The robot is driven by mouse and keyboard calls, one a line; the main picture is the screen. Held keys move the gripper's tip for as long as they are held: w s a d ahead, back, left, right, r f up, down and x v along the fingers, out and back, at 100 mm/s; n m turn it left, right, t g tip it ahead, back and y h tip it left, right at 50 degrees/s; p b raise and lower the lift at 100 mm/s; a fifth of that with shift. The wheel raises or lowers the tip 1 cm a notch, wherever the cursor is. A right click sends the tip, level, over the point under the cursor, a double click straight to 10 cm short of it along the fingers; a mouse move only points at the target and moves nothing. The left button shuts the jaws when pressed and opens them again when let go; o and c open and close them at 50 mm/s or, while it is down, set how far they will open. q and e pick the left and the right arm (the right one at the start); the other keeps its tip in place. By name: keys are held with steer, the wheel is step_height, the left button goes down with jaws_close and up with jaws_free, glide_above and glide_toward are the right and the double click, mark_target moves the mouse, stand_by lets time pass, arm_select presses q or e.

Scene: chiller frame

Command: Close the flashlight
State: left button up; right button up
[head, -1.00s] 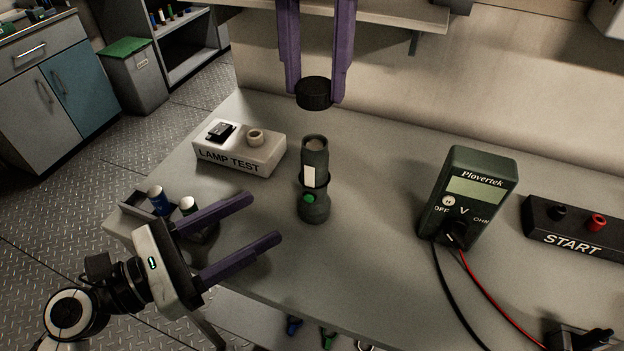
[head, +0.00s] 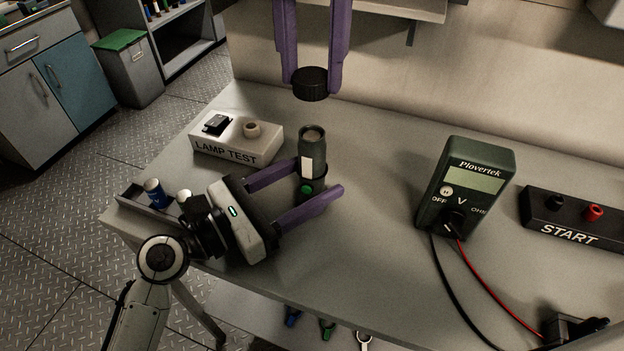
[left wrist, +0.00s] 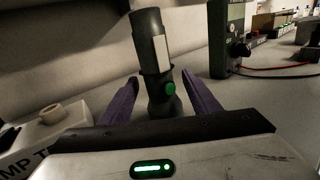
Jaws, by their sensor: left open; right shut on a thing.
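The dark green flashlight body (head: 312,145) stands upright on the bench, its top end uncapped. It has a white label and a green button, which also show on the flashlight in the left wrist view (left wrist: 150,60). My left gripper (head: 319,175) is open, its purple fingers on either side of the lower flashlight body, not closed on it. In the left wrist view the flashlight stands between the fingertips. My right gripper (head: 312,85) is shut on the black ridged cap (head: 311,84), held in the air above and slightly behind the flashlight's open end.
A white lamp test box (head: 238,143) stands left of the flashlight. A small tray (head: 131,192) with batteries is at the bench's left edge. A multimeter (head: 464,185) with leads and a black START box (head: 572,215) stand to the right. Bench between flashlight and multimeter is clear.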

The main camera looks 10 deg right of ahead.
arm_select(q)
steer(key=shift+d, duration=0.1)
steer(key=shift+c, duration=0.4)
jaws_close()
arm_select(e)
glide_above(312, 135)
steer(key=shift+f, duration=2.55)
steer(key=shift+f, duration=0.1)
steer(key=shift+f, duration=0.75)
steer(key=shift+f, duration=0.6)
